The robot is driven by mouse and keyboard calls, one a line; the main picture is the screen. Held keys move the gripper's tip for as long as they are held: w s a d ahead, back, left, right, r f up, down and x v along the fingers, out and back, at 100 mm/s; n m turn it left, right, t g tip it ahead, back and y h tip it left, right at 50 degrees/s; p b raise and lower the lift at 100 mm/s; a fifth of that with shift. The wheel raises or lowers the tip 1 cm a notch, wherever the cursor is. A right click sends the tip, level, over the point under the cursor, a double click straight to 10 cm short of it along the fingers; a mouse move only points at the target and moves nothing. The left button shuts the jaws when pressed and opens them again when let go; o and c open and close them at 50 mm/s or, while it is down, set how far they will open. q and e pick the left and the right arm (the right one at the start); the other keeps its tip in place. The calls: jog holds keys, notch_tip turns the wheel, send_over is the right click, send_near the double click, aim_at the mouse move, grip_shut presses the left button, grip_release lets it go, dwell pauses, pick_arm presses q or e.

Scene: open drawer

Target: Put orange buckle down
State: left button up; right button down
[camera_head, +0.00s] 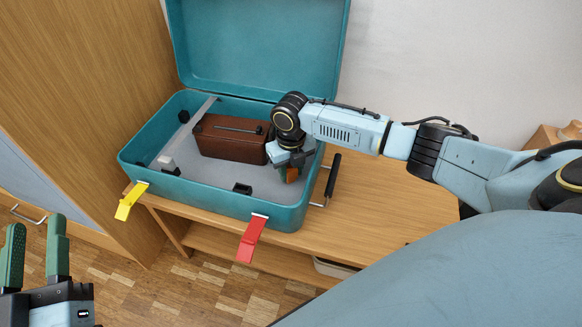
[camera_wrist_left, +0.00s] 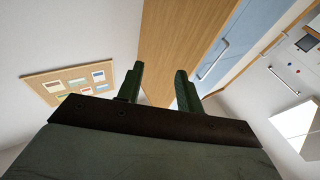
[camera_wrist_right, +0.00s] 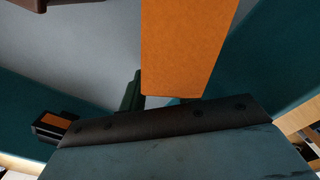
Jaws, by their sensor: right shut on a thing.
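The orange buckle (camera_wrist_right: 182,50) is a flat orange piece held in my right gripper (camera_wrist_right: 160,98). In the head view a small part of the buckle (camera_head: 292,175) shows below my right gripper (camera_head: 287,168), inside the right end of the open teal suitcase (camera_head: 190,205). The gripper hides the rest, and I cannot tell whether the buckle touches the case. My left gripper (camera_head: 35,255) is open and empty at the lower left, away from the suitcase. It also shows open in the left wrist view (camera_wrist_left: 157,88).
A brown box (camera_head: 230,142) lies in the suitcase. A yellow latch (camera_head: 130,202) and a red latch (camera_head: 251,240) hang at the case's front. The case rests on a wooden bench (camera_head: 380,205), bare on its right. A wooden cabinet (camera_head: 85,80) stands at left.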

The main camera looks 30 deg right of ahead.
aim_at(291, 169)
jog(key=c, duration=1)
grip_release()
jog(key=shift+r, duration=0.1)
jog(key=shift+r, duration=0.35)
notch_tip(291, 169, up, 3)
jog(key=shift+r+p, duration=0.1)
jog(key=shift+p, duration=0.65)
notch_tip(291, 169, up, 3)
jog(key=shift+r+p, duration=0.1)
jog(key=shift+p, duration=0.65)
pick_arm(q)
jog(key=s+a+f+g+y+p, duration=0.1)
jog(key=s+a+f+g+y, duration=0.1)
jog(key=f+g, duration=0.5)
jog(key=s+a+f+g+y+p, duration=0.1)
jog(key=s+a+f+g+y, duration=0.2)
jog(key=s+f+g, duration=0.4)
notch_tip(291, 169, down, 4)
jog(key=shift+a+r+n, duration=0.1)
jog(key=shift+a+n, duration=0.3)
jog(key=shift+a, duration=0.25)
pick_arm(e)
notch_tip(291, 169, up, 6)
jog(key=shift+f, duration=0.1)
